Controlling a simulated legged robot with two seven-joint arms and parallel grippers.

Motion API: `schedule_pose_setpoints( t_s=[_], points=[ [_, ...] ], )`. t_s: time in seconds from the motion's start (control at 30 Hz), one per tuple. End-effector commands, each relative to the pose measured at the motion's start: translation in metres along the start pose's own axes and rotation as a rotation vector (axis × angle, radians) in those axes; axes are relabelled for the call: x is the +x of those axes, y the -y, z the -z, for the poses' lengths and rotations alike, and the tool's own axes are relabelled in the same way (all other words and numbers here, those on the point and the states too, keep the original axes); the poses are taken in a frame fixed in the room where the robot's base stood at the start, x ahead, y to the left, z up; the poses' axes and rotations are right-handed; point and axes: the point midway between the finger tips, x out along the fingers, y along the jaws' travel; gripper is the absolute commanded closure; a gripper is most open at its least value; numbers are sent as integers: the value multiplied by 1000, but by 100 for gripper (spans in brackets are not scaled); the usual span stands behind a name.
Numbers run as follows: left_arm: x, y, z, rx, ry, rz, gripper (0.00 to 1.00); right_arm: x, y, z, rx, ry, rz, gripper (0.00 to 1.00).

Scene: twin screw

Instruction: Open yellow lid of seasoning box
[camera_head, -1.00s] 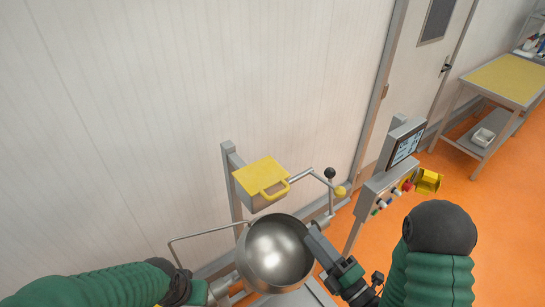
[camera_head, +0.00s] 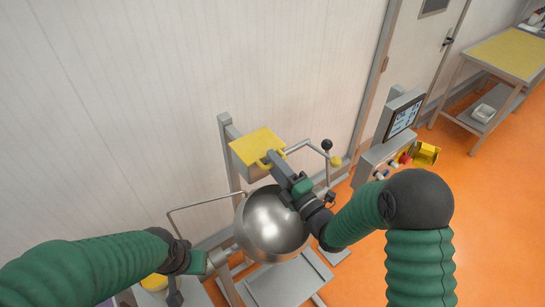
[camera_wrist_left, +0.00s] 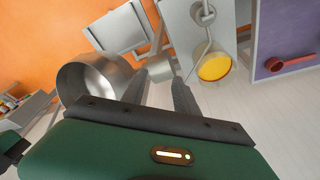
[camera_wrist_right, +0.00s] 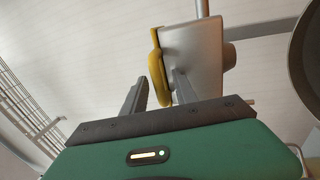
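The seasoning box is a grey metal box on a post by the wall, with a flat yellow lid (camera_head: 256,144) that lies closed on top. The lid's yellow loop handle shows in the right wrist view (camera_wrist_right: 157,78). My right gripper (camera_head: 275,160) is at the handle's front. In the right wrist view its fingers (camera_wrist_right: 160,92) are apart, with the handle between and just beyond them; contact cannot be told. My left gripper (camera_head: 222,256) is low beside the steel bowl, its fingers (camera_wrist_left: 160,92) apart with nothing between them.
The round steel bowl (camera_head: 270,225) stands below the box, close to my right forearm. A bent rod with a black knob (camera_head: 327,145) is right of the box. A control panel with screen (camera_head: 403,117) stands further right. A yellow-topped table (camera_head: 508,52) is far right.

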Motion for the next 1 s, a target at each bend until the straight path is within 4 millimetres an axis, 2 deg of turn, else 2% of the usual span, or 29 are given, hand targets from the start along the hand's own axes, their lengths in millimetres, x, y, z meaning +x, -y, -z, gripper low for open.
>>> schedule_pose_setpoints(
  t_s=[0.27, 0.53, 1.0],
  points=[
    [0, 0, 0, 1, 0, 0, 64, 5, 2, 2, -1, 0, 2, 66],
    [0, 0, 0, 0, 0, 0, 64, 6, 2, 4, -2, -1, 3, 100],
    [0, 0, 0, 0, 0, 0, 64, 4, 4, 4, 1, -5, 7, 100]
  ],
)
